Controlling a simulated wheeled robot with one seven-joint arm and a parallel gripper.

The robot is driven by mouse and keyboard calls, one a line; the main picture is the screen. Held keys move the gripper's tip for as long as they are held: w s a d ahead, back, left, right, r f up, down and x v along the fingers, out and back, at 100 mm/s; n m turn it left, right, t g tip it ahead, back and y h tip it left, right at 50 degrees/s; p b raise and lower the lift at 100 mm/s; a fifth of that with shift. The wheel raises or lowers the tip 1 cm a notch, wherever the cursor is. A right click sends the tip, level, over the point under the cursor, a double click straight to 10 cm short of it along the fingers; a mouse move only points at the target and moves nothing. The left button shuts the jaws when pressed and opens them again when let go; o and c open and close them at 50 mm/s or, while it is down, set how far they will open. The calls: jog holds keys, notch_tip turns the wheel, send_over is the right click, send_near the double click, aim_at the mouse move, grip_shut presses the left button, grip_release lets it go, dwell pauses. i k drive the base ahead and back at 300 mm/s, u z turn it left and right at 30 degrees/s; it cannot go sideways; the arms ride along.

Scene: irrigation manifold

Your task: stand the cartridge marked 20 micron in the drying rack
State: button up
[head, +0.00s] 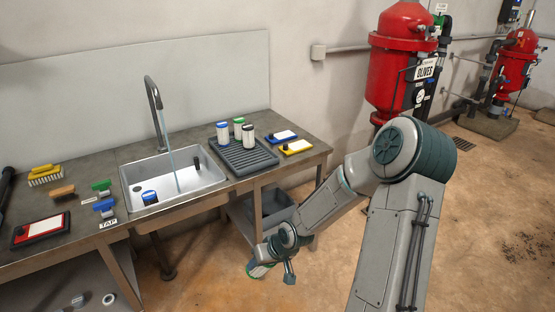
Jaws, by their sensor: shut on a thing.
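The drying rack (256,165) is a dark ribbed tray on the counter, right of the sink. Three white cartridges stand upright on it: one blue-capped (222,133), one green-capped (238,128) and one dark-capped (248,136). Another blue-topped item, seemingly a cartridge (150,197), is in the sink's front left. My gripper (264,262) is low in front of the counter, below the rack, mostly hidden by my wrist. It is shut on a green and white thing (258,271), seemingly a cartridge, partly hidden. No micron marking is readable.
Water runs from the tap (154,100) into the sink (190,183). Blue and yellow-edged trays (296,147) lie right of the rack. Brushes (45,175) and a red tray (40,228) are at left. A grey bin (272,207) sits under the counter.

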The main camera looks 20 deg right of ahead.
aim_at(245, 165)
jog(key=z, duration=0.35)
jog(key=k, duration=0.75)
jog(key=u, duration=0.55)
jog(key=i, duration=1.55)
jog(key=z, duration=0.5)
